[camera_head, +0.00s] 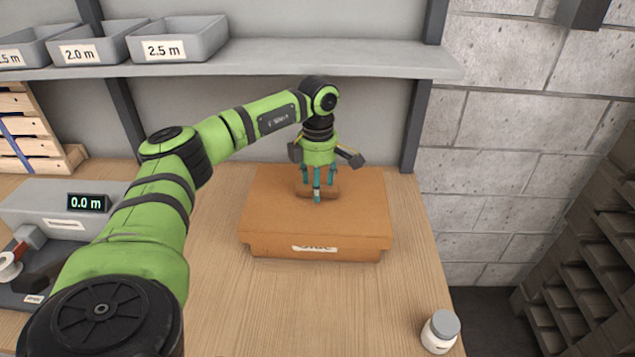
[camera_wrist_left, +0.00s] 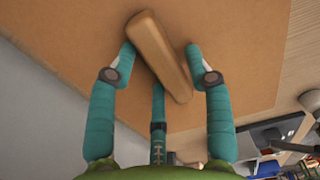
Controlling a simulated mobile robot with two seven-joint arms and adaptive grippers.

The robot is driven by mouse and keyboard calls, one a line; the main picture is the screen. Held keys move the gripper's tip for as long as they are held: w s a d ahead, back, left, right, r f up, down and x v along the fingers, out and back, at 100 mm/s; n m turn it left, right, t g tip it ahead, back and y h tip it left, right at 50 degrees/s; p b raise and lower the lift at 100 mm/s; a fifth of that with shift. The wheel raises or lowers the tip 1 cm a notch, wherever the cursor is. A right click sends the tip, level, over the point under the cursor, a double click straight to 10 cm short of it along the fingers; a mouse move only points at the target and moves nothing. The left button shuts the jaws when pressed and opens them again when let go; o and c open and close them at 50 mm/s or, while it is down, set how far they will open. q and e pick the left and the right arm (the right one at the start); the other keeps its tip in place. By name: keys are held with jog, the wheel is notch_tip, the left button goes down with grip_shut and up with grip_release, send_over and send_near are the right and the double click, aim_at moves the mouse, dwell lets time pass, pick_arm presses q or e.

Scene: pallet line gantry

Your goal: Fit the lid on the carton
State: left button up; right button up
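The brown lid (camera_head: 270,205) lies flat on top of the carton (camera_head: 275,251), its rim overhanging the carton's narrower front and partly covering the white label. A tan block handle (camera_head: 329,190) stands on the middle of the lid. My left gripper (camera_head: 317,187) points down over this handle. In the left wrist view, the fingers of the left gripper (camera_wrist_left: 160,55) are spread around the handle (camera_wrist_left: 158,52), with visible gaps at both sides. The lid's top (camera_wrist_left: 235,65) fills much of that view. The carton's back is hidden. My right gripper is not in view.
A small white jar with a grey lid (camera_head: 440,331) stands at the table's front right. A grey shelf (camera_head: 330,55) with labelled bins (camera_head: 178,38) runs above the back. A device reading 0.0 m (camera_head: 60,200) sits left. The wooden table (camera_head: 330,305) is clear before the carton.

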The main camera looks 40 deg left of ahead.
pick_arm(q)
notch_tip(320, 180, up, 12)
dwell(0.7)
dwell(0.6)
